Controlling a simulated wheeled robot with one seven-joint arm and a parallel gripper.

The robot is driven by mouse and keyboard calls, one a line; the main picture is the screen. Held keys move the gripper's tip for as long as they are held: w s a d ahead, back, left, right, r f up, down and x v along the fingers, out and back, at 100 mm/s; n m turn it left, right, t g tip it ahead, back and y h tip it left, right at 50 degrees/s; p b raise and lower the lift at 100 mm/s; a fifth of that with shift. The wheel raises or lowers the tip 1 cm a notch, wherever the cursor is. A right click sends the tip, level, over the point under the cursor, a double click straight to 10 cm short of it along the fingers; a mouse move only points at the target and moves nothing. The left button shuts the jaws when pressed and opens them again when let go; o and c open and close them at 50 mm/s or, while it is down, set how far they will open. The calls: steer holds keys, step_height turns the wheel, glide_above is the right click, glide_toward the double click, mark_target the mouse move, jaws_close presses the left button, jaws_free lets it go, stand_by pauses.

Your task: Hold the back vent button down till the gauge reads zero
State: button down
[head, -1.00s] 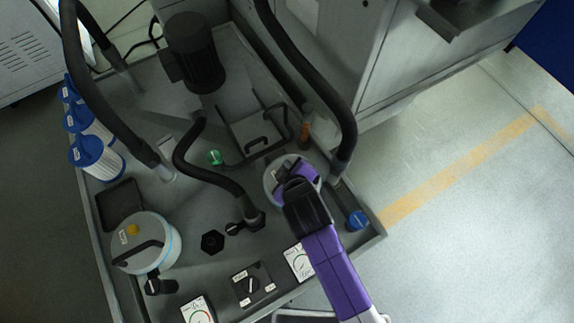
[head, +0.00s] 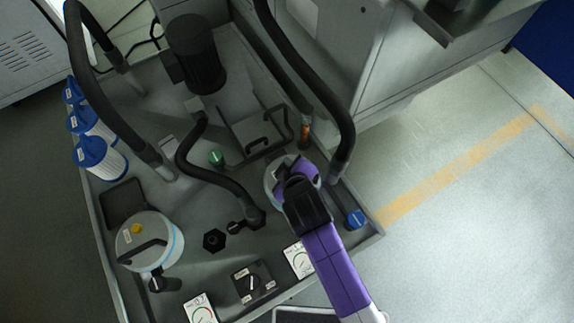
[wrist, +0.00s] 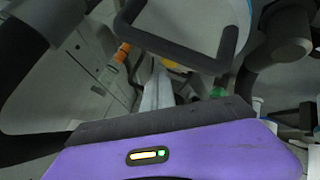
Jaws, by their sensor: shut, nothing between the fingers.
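A pale round canister (head: 277,171) stands towards the back right of the grey tray, and my gripper (head: 288,175) is over its lid. The gripper is shut and empty. It hides most of this lid in the head view. In the wrist view the pale lid (wrist: 195,18) carries a dark handle (wrist: 168,45), with a yellow button (wrist: 173,65) partly hidden close to the fingertips (wrist: 157,85). I cannot tell whether they touch. A second canister (head: 165,255) at the left has a yellow button (head: 136,228). A white gauge (head: 299,260) sits near the front edge; its needle is too small to read.
Another gauge (head: 200,309) and a black switch box (head: 254,283) are at the front. Thick black hoses (head: 300,75) arch over the tray. A green knob (head: 216,158), a blue cap (head: 355,219) and a dark motor (head: 196,50) stand in the tray. The floor at right is clear.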

steer(key=shift+r+p, duration=2.45)
steer(key=shift+r, duration=0.1)
step_height(320, 180, up, 9)
steer(key=s+m+t+y, duration=0.1)
steer(key=m+t+y, duration=0.2)
steer(key=t, duration=0.1)
steer(key=s+d+r+m+h+b, duration=0.1)
steer(key=s+d+m+h+b, duration=0.1)
steer(key=s+d, duration=0.5)
steer(key=s+d+r+m+t+h+b, duration=0.1)
steer(key=s+d+r+m, duration=0.1)
steer(key=s+d+m, duration=0.2)
steer(key=s+d+r+m+t+h+b, duration=0.1)
steer(key=s+d+r+m+h+b, duration=0.1)
steer(key=s+d, duration=0.9)
steer(key=shift+s+r+m+h+b, duration=0.3)
steer(key=shift+s+m, duration=0.3)
steer(key=shift+s, duration=3.15)
steer(key=shift+d, duration=0.1)
